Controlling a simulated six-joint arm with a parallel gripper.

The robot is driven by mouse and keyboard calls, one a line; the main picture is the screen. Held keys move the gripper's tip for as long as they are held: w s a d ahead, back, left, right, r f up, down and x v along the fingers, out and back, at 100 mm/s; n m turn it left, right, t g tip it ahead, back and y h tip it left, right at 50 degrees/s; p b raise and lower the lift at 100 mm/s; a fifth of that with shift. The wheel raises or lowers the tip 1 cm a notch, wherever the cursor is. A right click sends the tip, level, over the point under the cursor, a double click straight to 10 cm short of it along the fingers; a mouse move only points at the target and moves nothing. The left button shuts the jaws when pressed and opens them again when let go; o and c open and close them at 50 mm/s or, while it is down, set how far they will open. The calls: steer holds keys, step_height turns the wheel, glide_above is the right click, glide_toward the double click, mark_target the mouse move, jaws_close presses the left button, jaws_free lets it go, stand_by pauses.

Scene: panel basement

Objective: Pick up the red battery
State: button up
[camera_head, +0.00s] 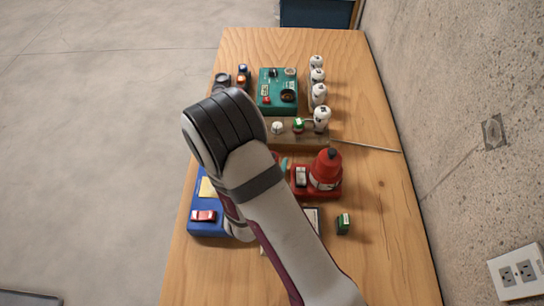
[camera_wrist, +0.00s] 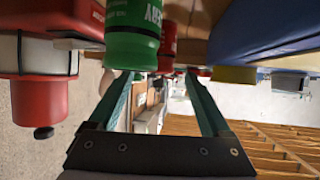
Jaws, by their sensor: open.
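The wrist view is upside down. My gripper (camera_wrist: 157,82) is open, its two teal fingers apart with nothing clearly between their tips. A green cylinder with white lettering (camera_wrist: 132,38), apparently a battery, stands close beyond the fingertips. A red cylinder (camera_wrist: 168,42), probably the red battery, shows partly behind it, to its right in the picture. In the head view my arm covers this area, so the red battery cannot be made out there and most of my gripper is hidden.
Behind are a wooden block (camera_head: 312,138), a green panel (camera_head: 278,92) and several white bulbs (camera_head: 319,95). The table's front right (camera_head: 385,265) is clear.

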steer(key=x, duration=0.3)
steer(key=shift+w+d+f, duration=0.1)
steer(key=shift+w+f, duration=0.05)
steer(key=shift+w, duration=0.05)
jaws_close()
